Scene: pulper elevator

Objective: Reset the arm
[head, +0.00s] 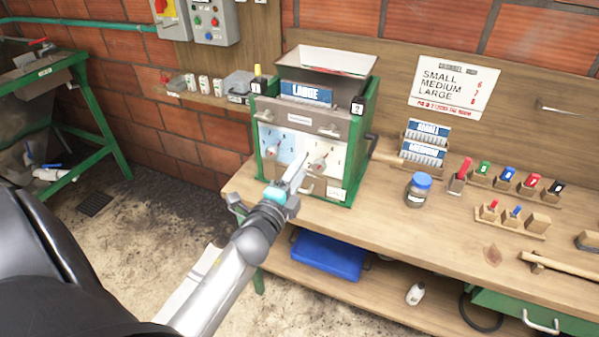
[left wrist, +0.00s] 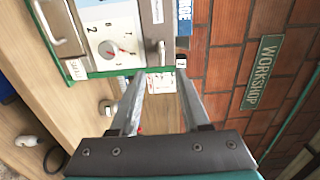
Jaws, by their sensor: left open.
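My left gripper (head: 296,176) reaches in from the lower left in the head view, its fingers in front of the dials of the green and grey machine (head: 357,135). In the left wrist view the two fingers (left wrist: 163,74) stand apart with nothing between them. The machine also shows there on its side, with a white dial (left wrist: 112,42). Whether the fingers touch the machine's front cannot be told. My right gripper is not in view.
The wooden workbench (head: 400,252) holds a blue-lidded jar (head: 419,189), blue-labelled plates (head: 424,144) and several coloured markers in wooden blocks. A blue bin (head: 329,255) sits on the lower shelf.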

